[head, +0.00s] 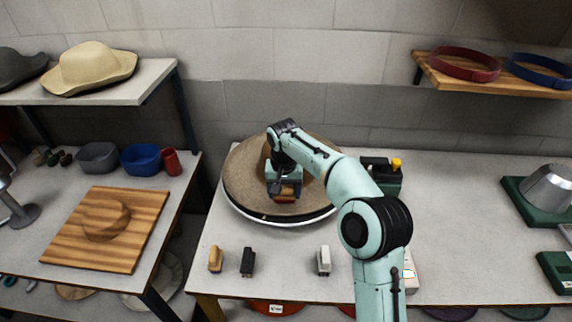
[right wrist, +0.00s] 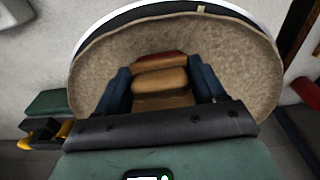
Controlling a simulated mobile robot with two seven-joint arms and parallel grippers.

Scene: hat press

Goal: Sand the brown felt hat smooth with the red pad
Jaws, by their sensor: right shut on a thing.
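The brown felt hat (head: 243,180) lies on a round white-rimmed stand (head: 262,219) on the middle table. Its wide brim shows clearly, but my arm covers much of the crown. In the right wrist view the brim (right wrist: 245,65) fills the area behind the fingers. My right gripper (head: 284,187) is over the near side of the hat, shut on the red pad (head: 286,197). The pad's tan grip (right wrist: 160,83) shows between the fingers, with the red part (right wrist: 160,59) beyond it. I cannot tell whether the pad touches the felt. My left gripper is out of view.
A tan brush (head: 215,259), a black one (head: 248,262) and a pale one (head: 323,261) stand along the front edge.

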